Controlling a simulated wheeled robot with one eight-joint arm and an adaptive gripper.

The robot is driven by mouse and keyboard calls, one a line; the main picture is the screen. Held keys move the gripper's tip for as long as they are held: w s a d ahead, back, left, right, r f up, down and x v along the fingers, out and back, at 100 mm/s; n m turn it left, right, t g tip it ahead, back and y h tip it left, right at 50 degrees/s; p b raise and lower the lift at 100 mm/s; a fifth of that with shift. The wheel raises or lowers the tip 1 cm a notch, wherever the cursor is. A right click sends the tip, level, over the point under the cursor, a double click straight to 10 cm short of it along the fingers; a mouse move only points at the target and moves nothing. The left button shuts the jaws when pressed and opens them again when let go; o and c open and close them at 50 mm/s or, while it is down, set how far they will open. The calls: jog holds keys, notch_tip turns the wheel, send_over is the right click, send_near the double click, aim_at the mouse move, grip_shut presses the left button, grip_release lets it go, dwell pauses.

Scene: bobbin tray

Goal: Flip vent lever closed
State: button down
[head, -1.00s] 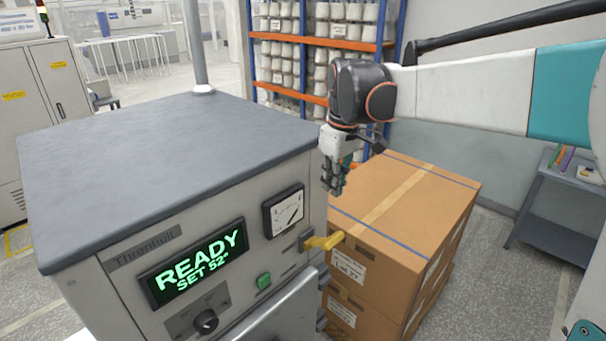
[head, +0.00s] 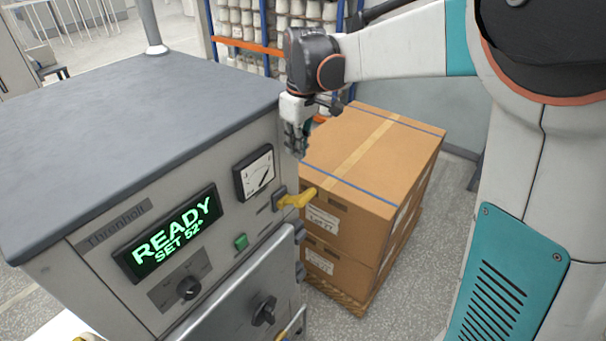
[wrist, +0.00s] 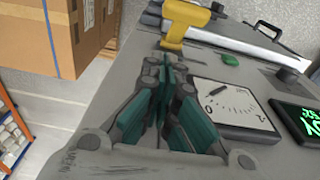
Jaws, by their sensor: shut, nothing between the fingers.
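The yellow vent lever (head: 297,199) sticks out sideways from the front of the grey machine (head: 130,120), at its right edge beside the dial gauge (head: 255,173). In the wrist view the yellow lever (wrist: 184,20) is ahead of the fingertips, near the top of the picture. My gripper (head: 297,150) points down, shut and empty, above the lever and apart from it in the head view. In the wrist view my gripper (wrist: 172,62) has its fingertips together just short of the lever; I cannot tell the exact gap.
Stacked cardboard boxes (head: 375,160) on a pallet stand close to the machine's right side, right behind my gripper. A green button (head: 241,242), a knob (head: 188,288) and the lit display (head: 165,235) are on the machine's front. A door with a handle (head: 263,311) is below.

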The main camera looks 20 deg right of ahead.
aim_at(309, 188)
notch_tip(309, 188, down, 8)
jog(key=s+d, duration=0.1)
jog(key=shift+s+f+p, duration=0.2)
jog(key=shift+s+p, duration=0.1)
jog(key=shift+p, duration=0.15)
jog(key=shift+d+f, duration=0.1)
jog(key=shift+d, duration=0.05)
jog(key=shift+s+d+f+t+b, duration=0.1)
jog(key=shift+s+d+t+b, duration=0.1)
jog(key=shift+s+t+b, duration=0.2)
jog(key=shift+s+d+f+t+y+b, duration=0.5)
jog(key=shift+s+f+t+y+b, duration=0.15)
jog(key=shift+b, duration=0.5)
jog(key=s+d+f+t+y+b, duration=0.2)
jog(key=f+t+y+b, duration=0.3)
jog(key=f+b, duration=0.7)
jog(key=shift+s+t+y+b, duration=0.45)
jog(key=shift+t+b, duration=0.8)
jog(key=shift+b, duration=2.55)
